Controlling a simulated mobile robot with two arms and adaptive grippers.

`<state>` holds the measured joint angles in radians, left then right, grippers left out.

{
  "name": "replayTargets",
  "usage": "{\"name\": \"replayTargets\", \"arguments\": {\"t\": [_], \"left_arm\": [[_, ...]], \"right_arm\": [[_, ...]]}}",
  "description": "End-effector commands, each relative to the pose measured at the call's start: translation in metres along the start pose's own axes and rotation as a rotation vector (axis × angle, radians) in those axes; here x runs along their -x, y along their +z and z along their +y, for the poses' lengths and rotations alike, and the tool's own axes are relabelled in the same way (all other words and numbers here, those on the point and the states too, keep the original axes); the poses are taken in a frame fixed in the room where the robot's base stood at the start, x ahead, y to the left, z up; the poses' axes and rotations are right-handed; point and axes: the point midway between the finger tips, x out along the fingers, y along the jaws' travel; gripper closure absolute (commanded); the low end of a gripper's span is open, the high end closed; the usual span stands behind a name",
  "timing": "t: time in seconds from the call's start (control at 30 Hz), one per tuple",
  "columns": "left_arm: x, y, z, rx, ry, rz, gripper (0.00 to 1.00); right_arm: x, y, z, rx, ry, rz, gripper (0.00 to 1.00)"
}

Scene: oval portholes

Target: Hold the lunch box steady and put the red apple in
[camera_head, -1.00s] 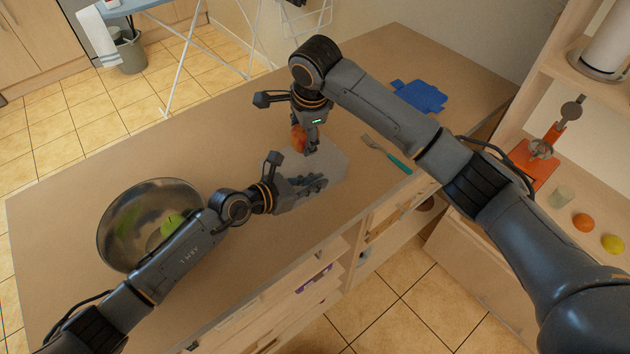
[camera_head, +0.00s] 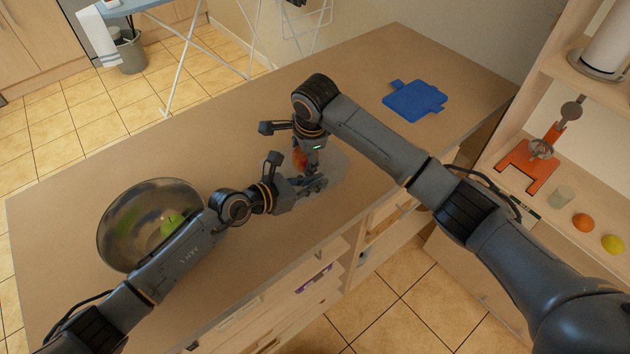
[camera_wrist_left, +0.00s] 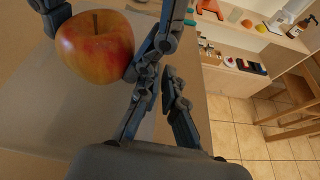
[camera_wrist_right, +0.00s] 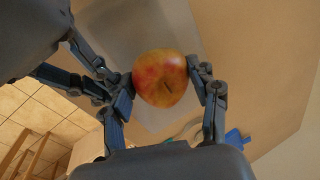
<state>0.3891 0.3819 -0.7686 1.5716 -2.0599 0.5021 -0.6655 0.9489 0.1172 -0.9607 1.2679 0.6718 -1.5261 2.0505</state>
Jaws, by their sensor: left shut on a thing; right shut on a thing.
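The lunch box (camera_head: 336,166) is a pale grey, see-through box on the counter, partly hidden by both grippers. It also shows as a grey surface in the left wrist view (camera_wrist_left: 55,120) and the right wrist view (camera_wrist_right: 120,45). My left gripper (camera_head: 316,184) is shut on its near side wall. The red apple (camera_wrist_right: 160,77) is red and yellow with a stem. My right gripper (camera_wrist_right: 163,82) is shut on it, one finger on each side. In the left wrist view the apple (camera_wrist_left: 95,45) is over the box area, close to my left fingers. Whether it touches the box floor I cannot tell.
A metal bowl (camera_head: 112,232) with a green fruit (camera_head: 172,224) stands on the counter at left. A blue flat piece (camera_head: 414,99) lies at the back right. A shelf at right holds an orange (camera_head: 583,222) and a yellow fruit (camera_head: 612,244). The counter's middle left is clear.

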Motion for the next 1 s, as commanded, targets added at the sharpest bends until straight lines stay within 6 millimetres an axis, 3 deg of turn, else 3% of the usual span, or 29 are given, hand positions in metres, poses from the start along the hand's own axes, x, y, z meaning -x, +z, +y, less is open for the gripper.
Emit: {"name": "replayTargets", "arguments": {"t": [0.33, 0.37, 0.5, 1.0], "left_arm": [[0.0, -0.0001, -0.0001, 0.0, 0.0, 0.0, 1.0], [0.0, -0.0001, -0.0001, 0.0, 0.0, 0.0, 1.0], [0.0, -0.0001, 0.0001, 0.0, 0.0, 0.0, 1.0], [0.0003, 0.0, 0.0011, -0.001, 0.002, 0.0, 1.0]], "right_arm": [[-0.0033, -0.0001, 0.0008, 0.0, -0.001, 0.0, 0.76], [-0.0033, -0.0001, 0.0008, 0.0, -0.001, 0.0, 0.38], [-0.0034, -0.0001, 0.0011, 0.0, 0.0, 0.001, 0.14], [0.0013, -0.0001, 0.0013, 0.001, 0.0, 0.0, 0.14]]}}
